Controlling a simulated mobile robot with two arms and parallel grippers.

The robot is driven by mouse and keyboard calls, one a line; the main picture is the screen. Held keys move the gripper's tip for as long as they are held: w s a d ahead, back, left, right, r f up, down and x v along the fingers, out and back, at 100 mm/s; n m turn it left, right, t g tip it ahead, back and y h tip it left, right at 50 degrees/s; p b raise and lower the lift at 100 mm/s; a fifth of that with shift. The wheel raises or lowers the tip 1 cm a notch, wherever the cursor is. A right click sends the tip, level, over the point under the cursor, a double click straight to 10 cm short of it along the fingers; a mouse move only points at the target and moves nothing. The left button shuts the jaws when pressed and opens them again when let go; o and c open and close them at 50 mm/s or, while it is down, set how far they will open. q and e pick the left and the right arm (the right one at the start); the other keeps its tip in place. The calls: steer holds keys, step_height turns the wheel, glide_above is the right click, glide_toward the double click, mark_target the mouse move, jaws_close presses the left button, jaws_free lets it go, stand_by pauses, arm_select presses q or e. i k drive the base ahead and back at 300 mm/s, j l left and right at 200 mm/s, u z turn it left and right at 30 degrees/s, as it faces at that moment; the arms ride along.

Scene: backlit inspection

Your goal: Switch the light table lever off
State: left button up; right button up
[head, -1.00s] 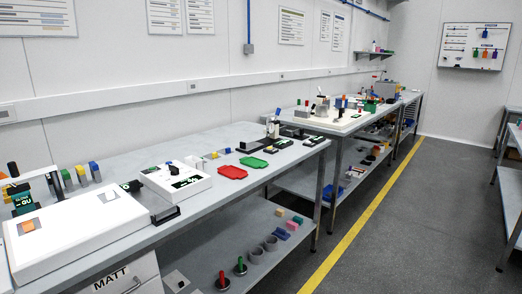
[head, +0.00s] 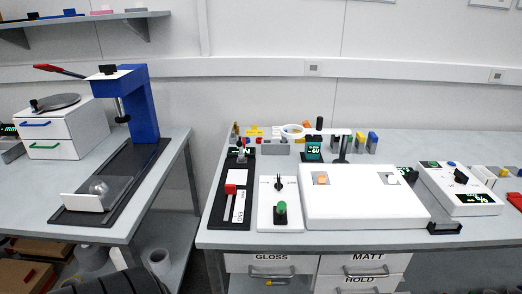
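A low white box that looks like the light table (head: 365,212) lies on the bench right of the middle. Neither of my grippers is in view.
A black slider unit with a red handle (head: 231,189) stands left of the panel. A blue press (head: 140,100) stands on the left bench, across a gap. Drawers marked GLOSS (head: 271,265) and MATT (head: 365,265) are below.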

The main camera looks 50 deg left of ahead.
mark_target(282, 207)
steer(key=j+u, duration=0.1)
steer(key=j, duration=1.95)
steer(key=i, duration=0.05)
